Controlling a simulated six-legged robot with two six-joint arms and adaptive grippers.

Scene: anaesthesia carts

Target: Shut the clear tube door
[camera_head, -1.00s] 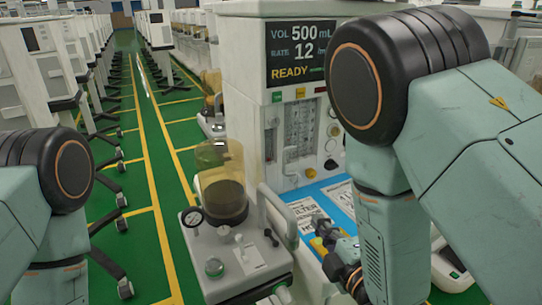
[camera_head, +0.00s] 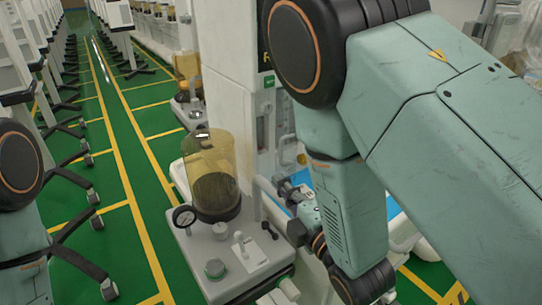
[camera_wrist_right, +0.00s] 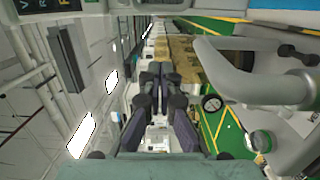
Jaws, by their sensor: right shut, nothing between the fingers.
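The machine's tube panel (camera_head: 262,130) stands on the front of the white cart in the head view, and a small pale handle shape shows beside it. My right arm hides most of this panel, so I cannot tell how far a clear door stands open. My right gripper (camera_head: 286,188) points left in front of the cart, just below the panel, apart from it. In the right wrist view its dark fingers (camera_wrist_right: 157,88) are together and empty. My left gripper is out of view; only part of that arm shows.
An amber canister (camera_head: 214,175) with a dark filling stands on a grey unit with a gauge (camera_head: 184,216) left of my gripper. A curved grey rail (camera_wrist_right: 240,85) lies close right of the fingers in the wrist view. A green-floored aisle (camera_head: 120,150) runs left.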

